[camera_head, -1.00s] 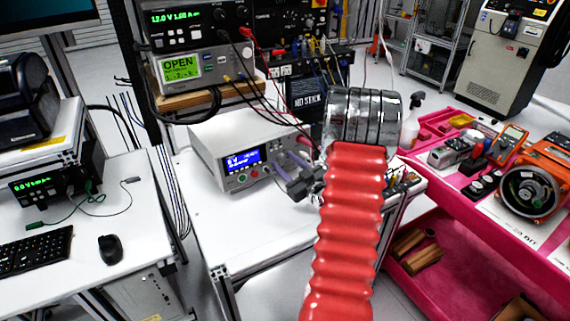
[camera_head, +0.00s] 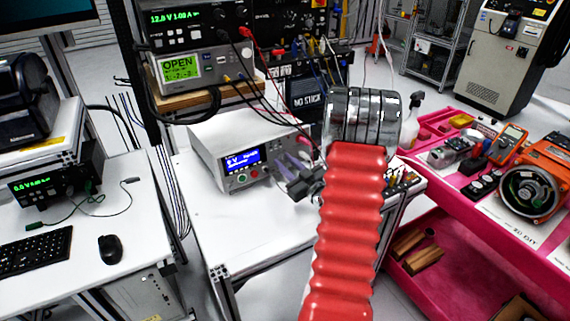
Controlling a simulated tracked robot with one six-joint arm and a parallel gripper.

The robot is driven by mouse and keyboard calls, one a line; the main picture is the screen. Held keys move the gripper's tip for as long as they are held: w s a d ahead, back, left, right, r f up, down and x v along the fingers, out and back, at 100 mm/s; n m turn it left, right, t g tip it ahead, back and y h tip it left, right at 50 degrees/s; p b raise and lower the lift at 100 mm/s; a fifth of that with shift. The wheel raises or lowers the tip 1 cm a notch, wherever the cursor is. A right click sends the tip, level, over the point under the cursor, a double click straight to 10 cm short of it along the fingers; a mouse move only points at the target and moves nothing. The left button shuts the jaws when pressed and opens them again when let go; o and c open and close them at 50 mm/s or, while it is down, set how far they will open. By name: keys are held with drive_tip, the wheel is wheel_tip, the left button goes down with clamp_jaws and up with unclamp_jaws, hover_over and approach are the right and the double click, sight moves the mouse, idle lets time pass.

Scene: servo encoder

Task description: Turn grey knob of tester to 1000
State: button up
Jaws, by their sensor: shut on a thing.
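The tester (camera_head: 235,133) is a white box on the white bench, with a blue lit screen (camera_head: 243,159) on its front that reads "0 V". Green and red buttons sit below the screen. My gripper (camera_head: 283,165) is at the right part of the tester's front panel, with its purple-grey fingers pointing at it. It is shut on the grey knob, which the fingers hide. The knob's pointer and scale marks cannot be seen.
Instruments with cables (camera_head: 200,65) stand on a wooden shelf behind the tester. A pink cart (camera_head: 440,200) with tools and an orange machine stands at right. The white bench top (camera_head: 230,225) in front of the tester is clear.

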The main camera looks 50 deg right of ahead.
drive_tip(key=shift+a+m, duration=0.1)
drive_tip(key=shift+m, duration=0.3)
drive_tip(key=m+h, duration=0.1)
drive_tip(key=m, duration=0.5)
drive_tip(key=shift+m, duration=0.3)
drive_tip(key=m, duration=0.4)
drive_tip(key=shift+w+r+g+h, duration=0.1)
drive_tip(key=shift+g+h, duration=0.2)
drive_tip(key=shift+h, duration=0.1)
drive_tip(key=m, duration=0.4)
drive_tip(key=shift+g, duration=0.3)
drive_tip(key=m, duration=0.5)
drive_tip(key=shift+m+g, duration=0.3)
drive_tip(key=shift+g, duration=0.1)
drive_tip(key=m, duration=0.4)
drive_tip(key=shift+m+g, duration=0.3)
drive_tip(key=o, duration=1)
drive_tip(key=shift+o, duration=0.2)
